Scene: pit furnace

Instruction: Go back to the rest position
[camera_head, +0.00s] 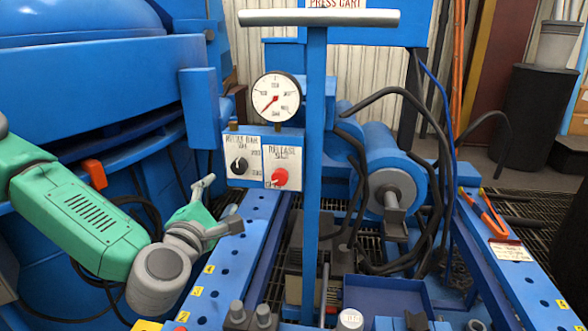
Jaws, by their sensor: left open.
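My left arm is green and grey and comes in from the left. My left gripper (216,206) is open, with its grey fingers spread apart and nothing seen between them. It is beside the left blue rail (232,257), below and left of the control panel. Whether it touches the rail cannot be told. My right gripper is not in view.
The blue press cart has a T-handled post (314,150), a dial gauge (276,97) and a panel (262,160) with black and red knobs. A blue cylinder (385,150) and black hoses stand right of it. Orange-handled pliers (487,213) lie on the right rail. A large blue vessel (100,85) fills the upper left.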

